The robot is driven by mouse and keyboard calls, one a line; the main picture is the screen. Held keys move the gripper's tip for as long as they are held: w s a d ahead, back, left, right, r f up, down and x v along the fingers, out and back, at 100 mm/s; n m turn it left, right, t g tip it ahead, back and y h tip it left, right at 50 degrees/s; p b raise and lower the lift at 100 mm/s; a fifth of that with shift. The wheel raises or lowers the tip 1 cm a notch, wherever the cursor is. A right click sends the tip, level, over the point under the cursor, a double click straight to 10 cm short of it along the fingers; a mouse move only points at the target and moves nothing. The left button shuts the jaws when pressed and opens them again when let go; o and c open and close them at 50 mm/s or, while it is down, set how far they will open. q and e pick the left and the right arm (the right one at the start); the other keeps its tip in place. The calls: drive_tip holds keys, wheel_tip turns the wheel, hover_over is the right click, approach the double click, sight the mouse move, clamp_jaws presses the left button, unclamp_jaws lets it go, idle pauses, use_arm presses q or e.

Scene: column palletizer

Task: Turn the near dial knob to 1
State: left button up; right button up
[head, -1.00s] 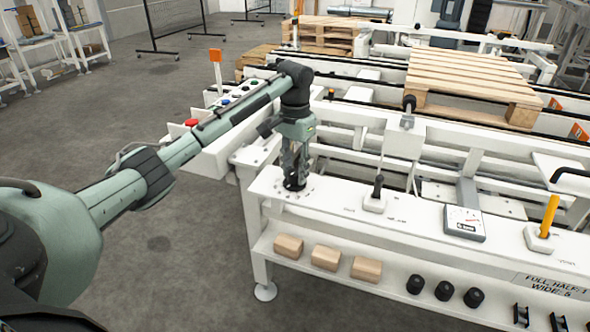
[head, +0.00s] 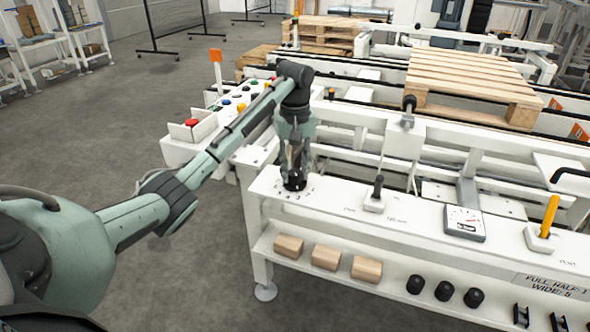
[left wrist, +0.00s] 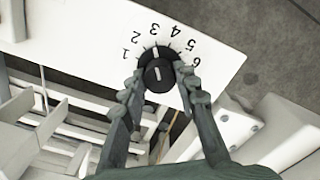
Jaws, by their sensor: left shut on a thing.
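The near dial knob (head: 294,186) is black and round, on the white top panel (head: 334,197) at its left end. In the left wrist view the knob (left wrist: 158,74) sits amid printed numbers 1 to 6, and its white line points roughly at 3. My left gripper (head: 295,175) points down over the knob. In the left wrist view its two fingers (left wrist: 158,82) are shut on the knob, one on each side. The fingers hide part of the dial in the head view. My right gripper is not in view.
A black-handled lever (head: 377,188), a gauge (head: 464,222) and a yellow handle (head: 548,215) stand along the panel to the right. Wooden blocks (head: 325,258) and black cylinders (head: 444,291) lie on the shelf below. A button box (head: 190,132) with a red button is behind my forearm.

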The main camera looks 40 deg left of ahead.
use_arm(q)
drive_tip(key=n, duration=0.4)
drive_tip(key=shift+r+n, duration=0.1)
drive_tip(key=shift+n, duration=0.2)
drive_tip(key=n, duration=0.4)
drive_tip(key=shift+n, duration=1.1)
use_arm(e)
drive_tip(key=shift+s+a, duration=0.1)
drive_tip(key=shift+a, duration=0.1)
use_arm(q)
drive_tip(key=shift+n, duration=0.3)
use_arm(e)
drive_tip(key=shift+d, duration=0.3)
use_arm(q)
drive_tip(key=o, duration=1)
drive_tip(key=shift+c, duration=0.2)
drive_tip(key=shift+o, duration=1)
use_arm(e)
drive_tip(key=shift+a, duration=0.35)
